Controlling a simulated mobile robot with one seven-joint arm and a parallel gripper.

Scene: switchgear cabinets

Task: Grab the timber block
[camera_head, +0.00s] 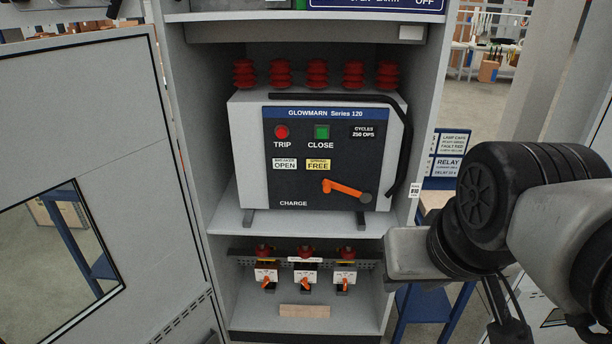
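The timber block (304,311) is a small, pale wooden bar. It lies flat on the floor of the cabinet's lower compartment (358,311), near the front edge and below a row of small switches. My arm shows at the right of the picture as grey links and a black joint, to the right of the cabinet and apart from the block. I cannot make out any gripper fingers in this view. Nothing touches the block except the surface under it.
A breaker unit (335,150) with an orange handle (346,188) fills the shelf above. Orange-levered switches (305,275) stand behind the block. An open cabinet door (90,130) is at the left. A blue stand (425,303) is right of the cabinet, behind my arm.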

